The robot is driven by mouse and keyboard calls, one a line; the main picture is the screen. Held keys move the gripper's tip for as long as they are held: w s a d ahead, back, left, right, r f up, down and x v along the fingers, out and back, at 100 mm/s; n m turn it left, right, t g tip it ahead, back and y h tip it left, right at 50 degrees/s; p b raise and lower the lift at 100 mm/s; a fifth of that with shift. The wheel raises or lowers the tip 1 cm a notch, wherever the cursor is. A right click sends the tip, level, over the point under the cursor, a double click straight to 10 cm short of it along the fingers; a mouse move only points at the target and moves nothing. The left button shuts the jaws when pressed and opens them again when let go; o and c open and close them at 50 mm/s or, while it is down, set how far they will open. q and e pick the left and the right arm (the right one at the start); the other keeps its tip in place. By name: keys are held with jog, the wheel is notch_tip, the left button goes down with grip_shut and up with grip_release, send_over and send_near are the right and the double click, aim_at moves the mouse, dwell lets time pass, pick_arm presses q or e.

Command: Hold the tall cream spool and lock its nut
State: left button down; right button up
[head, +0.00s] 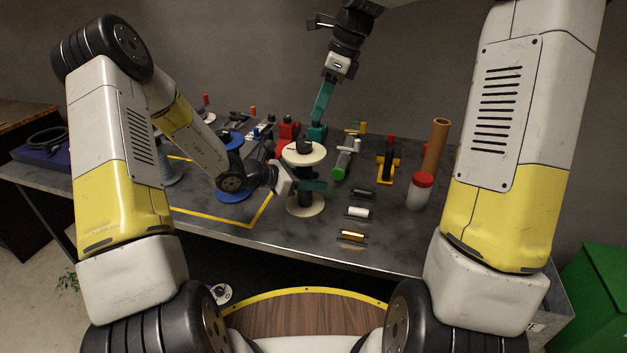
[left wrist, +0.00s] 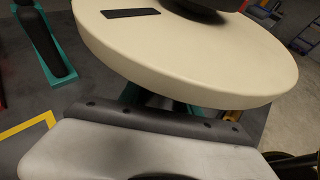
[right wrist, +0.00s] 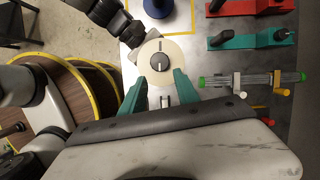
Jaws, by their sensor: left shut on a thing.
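The tall cream spool (head: 305,153) stands upright near the front middle of the grey table, with a wide flange at top and bottom and a dark core. Its dark nut (head: 304,146) sits on top and shows as a round knob with a pale mark in the right wrist view (right wrist: 160,62). My left gripper (head: 306,185) is shut on the spool's core from the left, between the flanges. The cream top flange (left wrist: 190,55) hides most of its fingers in the left wrist view. My right gripper (right wrist: 160,88) is open and empty, its teal fingers apart, pointing down above and behind the spool.
A blue spool (head: 232,195) stands to the left, partly behind my left arm. Red clamps (head: 288,137), a green-ended tool (head: 342,163), a red-lidded jar (head: 420,190) and a brown tube (head: 436,145) stand around. Small rollers (head: 352,236) lie to the right of the spool.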

jog(key=o, duration=0.4)
jog(key=shift+c, duration=0.2)
jog(key=shift+n, duration=0.3)
notch_tip(320, 180, up, 2)
jog(key=m+h, duration=0.4)
jog(key=m, duration=2.2)
send_over(304, 142)
jog(key=shift+g, duration=0.3)
notch_tip(304, 142, down, 11)
jog(key=shift+w+f, duration=0.1)
